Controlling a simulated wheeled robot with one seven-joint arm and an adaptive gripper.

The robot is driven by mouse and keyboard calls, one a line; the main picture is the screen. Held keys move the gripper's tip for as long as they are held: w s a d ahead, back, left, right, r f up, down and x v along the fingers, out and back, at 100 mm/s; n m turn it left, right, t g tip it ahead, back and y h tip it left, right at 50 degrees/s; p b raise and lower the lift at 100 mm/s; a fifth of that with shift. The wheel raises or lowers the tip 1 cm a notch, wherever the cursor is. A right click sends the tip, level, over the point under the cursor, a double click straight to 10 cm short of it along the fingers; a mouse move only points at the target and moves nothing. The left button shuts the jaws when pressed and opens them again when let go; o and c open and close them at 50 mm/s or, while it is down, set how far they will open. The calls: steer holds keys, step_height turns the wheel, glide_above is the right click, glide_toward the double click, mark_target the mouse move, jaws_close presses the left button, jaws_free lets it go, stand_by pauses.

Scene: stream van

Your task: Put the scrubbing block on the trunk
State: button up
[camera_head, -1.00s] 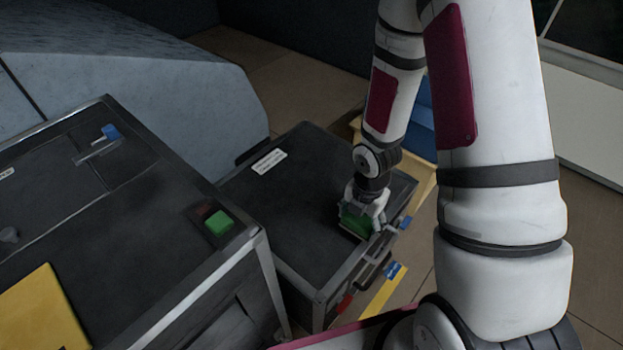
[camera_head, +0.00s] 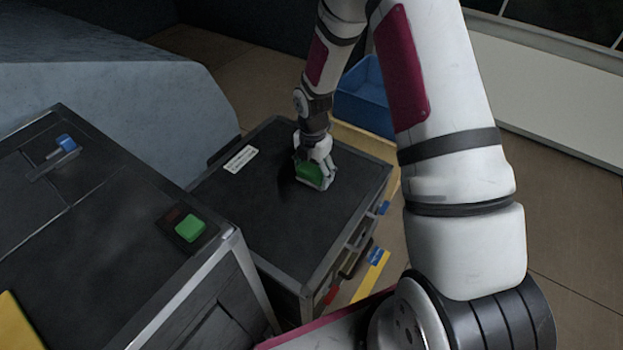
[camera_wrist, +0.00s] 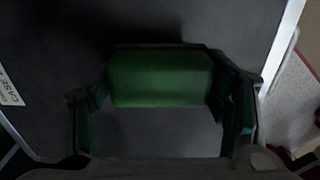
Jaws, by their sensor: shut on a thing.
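The green scrubbing block (camera_head: 307,175) is held in my gripper (camera_head: 317,168) over the middle of the black trunk's lid (camera_head: 250,215). The wrist view shows the block (camera_wrist: 160,79) between the two fingers. The block is low over the lid, with a dark shadow beside it; I cannot tell whether it touches. The trunk has metal edges and a white label (camera_head: 240,159), which also shows at the left of the wrist view (camera_wrist: 8,85). The block's underside is hidden.
A taller black case (camera_head: 110,215) stands left of the trunk, with a green block-like piece (camera_head: 190,229) and a blue item (camera_head: 66,143) on top. A blue bin (camera_head: 366,98) is behind the trunk. Coloured latches are on the trunk's front side. The lid around my gripper is clear.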

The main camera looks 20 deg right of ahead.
mark_target(312, 179)
steer(key=shift+w+f, duration=0.2)
steer(key=shift+w, duration=0.2)
step_height(312, 179, down, 3)
steer(key=shift+s+f+b, duration=0.1)
steer(key=shift+b, duration=0.3)
steer(key=o, duration=1)
